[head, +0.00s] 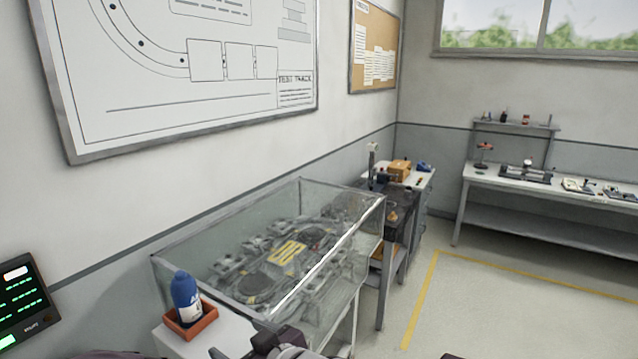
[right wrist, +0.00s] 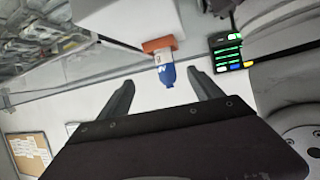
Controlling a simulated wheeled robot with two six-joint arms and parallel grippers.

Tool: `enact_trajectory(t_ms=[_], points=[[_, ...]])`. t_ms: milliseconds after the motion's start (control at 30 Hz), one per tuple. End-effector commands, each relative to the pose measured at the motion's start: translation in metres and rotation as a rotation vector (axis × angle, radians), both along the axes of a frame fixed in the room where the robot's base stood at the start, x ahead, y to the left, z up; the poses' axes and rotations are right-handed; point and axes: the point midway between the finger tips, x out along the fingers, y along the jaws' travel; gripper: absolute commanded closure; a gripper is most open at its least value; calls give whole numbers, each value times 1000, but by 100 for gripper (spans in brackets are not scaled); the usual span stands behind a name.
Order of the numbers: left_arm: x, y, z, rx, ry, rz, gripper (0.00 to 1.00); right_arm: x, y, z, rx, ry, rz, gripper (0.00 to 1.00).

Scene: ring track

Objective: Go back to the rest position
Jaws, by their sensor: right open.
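My right gripper (head: 250,346) shows only in part at the bottom edge of the head view, in front of the glass case. In the right wrist view the two fingers of this gripper (right wrist: 164,92) stand wide apart with nothing between them. A blue bottle (head: 186,297) stands upright in an orange tray (head: 191,322) on a white stand, left of the gripper. The right wrist view is upside down, and there the bottle (right wrist: 166,74) appears beyond the fingers, apart from them. My left gripper is not in view.
A glass case (head: 217,249) with a track model stands along the wall. A dark screen with green lines (head: 22,304) is at far left. A workbench (head: 540,188) stands at the back right. The floor inside the yellow line (head: 480,310) is clear.

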Motion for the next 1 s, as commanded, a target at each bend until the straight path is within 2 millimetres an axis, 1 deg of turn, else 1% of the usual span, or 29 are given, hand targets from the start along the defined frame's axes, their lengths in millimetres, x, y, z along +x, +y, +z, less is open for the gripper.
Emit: enact_trajectory(t_ms=[33,167,267,367,467,500,567,633,667,700,733,767,800,833,867,900,1000], points=[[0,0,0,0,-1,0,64,9,-9,1,0,-1,-27,25],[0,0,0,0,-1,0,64,28,-31,1,2,-2,-89,25],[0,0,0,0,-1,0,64,42,-52,0,0,0,-143,25],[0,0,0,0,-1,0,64,58,-81,-4,-4,13,-217,25],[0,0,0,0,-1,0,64,72,-117,-14,-19,44,-307,25],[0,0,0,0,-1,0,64,76,-133,-21,-32,66,-347,25],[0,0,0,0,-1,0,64,79,-160,-33,-54,106,-412,25],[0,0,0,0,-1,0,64,79,-196,-51,-87,170,-497,25],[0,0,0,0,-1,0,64,76,-214,-61,-104,208,-539,25],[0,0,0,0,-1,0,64,70,-238,-75,-130,268,-597,25],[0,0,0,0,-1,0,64,62,-257,-88,-152,322,-643,25],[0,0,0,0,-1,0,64,51,-276,-101,-175,386,-689,25],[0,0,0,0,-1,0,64,31,-298,-120,-209,481,-743,25],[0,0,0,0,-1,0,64,15,-311,-132,-232,554,-776,25],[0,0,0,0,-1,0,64,-3,-320,-144,-254,628,-799,25],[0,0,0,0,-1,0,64,-27,-326,-157,-287,721,-812,25],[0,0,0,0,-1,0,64,-75,-324,-176,-357,899,-793,25]])
